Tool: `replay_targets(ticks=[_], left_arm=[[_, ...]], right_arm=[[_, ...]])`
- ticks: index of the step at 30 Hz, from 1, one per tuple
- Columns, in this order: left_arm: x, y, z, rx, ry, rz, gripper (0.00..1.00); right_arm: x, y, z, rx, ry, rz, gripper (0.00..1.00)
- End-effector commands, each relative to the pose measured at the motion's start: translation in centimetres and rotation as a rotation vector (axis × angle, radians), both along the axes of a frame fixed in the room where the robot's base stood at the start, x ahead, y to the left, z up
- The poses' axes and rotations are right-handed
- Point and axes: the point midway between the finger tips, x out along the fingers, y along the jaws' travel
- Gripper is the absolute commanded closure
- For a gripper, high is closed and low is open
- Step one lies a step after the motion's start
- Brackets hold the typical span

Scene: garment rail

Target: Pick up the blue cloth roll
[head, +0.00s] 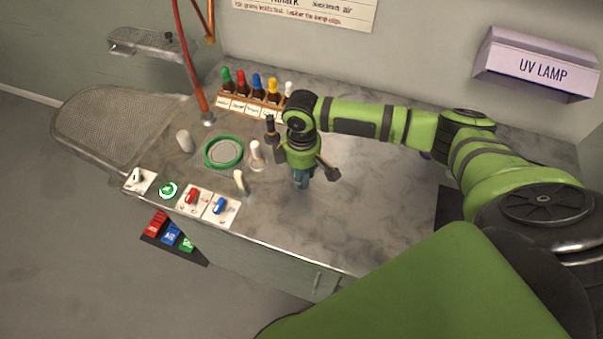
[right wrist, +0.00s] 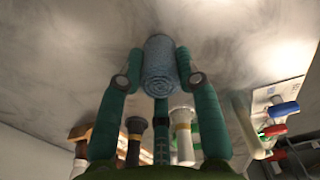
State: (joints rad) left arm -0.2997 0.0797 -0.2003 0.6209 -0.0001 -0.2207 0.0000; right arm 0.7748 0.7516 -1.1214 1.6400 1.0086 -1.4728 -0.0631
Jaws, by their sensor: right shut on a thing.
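The blue cloth roll (right wrist: 160,66) shows in the right wrist view, a light blue textured cylinder seen with its spiral end towards the camera. My right gripper (right wrist: 160,74) has its two green fingers closed on either side of it. In the head view my right gripper (head: 302,181) points down over the grey marbled worktop (head: 340,225), and the roll cannot be made out apart from the fingers there. I cannot tell whether the roll touches the worktop. My left gripper is not in view.
Left of my right gripper stand a small white-capped bottle (head: 256,156), a green ring (head: 223,151) and a beige lever (head: 240,182). A rack of colour-capped bottles (head: 254,104) is behind. Red (head: 192,196) and blue (head: 219,205) switches line the front edge. The worktop's front middle is clear.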

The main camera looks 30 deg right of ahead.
Motion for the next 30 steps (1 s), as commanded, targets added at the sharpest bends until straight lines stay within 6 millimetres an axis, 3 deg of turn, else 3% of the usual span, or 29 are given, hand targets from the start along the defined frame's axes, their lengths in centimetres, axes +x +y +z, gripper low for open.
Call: replay_targets(ticks=[5, 10, 21, 30], left_arm=[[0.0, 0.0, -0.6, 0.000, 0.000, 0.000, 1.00], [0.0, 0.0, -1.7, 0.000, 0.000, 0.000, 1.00], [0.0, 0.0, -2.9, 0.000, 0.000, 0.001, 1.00], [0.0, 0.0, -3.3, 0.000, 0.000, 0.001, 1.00]], right_arm=[[0.2, 0.0, 1.2, 0.002, -0.005, -0.001, 0.83], [-0.1, -0.1, 4.1, 0.000, -0.006, 0.001, 0.83], [-7.4, -1.2, 8.3, -0.001, -0.003, 0.002, 0.83], [-10.9, -1.7, 10.5, 0.001, -0.002, -0.001, 0.83]])
